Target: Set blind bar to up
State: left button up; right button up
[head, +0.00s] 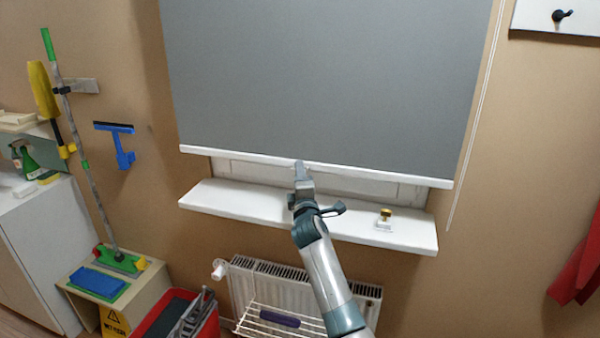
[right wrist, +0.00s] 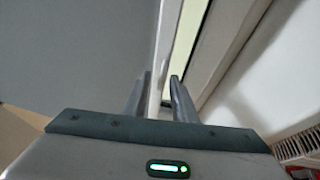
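The grey blind (head: 325,75) hangs over the window, with its white blind bar (head: 400,178) along the lower edge, a little above the sill. My right gripper (head: 300,168) reaches up to the middle of the bar. In the right wrist view the two fingers of my right gripper (right wrist: 160,80) stand apart, one on each side of the white bar (right wrist: 157,60). A gap seems to show between the bar and the right-hand finger; contact is hard to tell. My left gripper is in neither view.
A white sill (head: 240,201) juts out below the blind, with a small brass-topped object (head: 385,214) on it. A radiator (head: 245,285) with a rack is below. A red bin (head: 180,320) and cleaning tools stand left. A thin cord (head: 478,105) hangs right of the blind.

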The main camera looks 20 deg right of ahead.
jog(key=shift+w, duration=0.1)
grip_shut()
dwell(1.5)
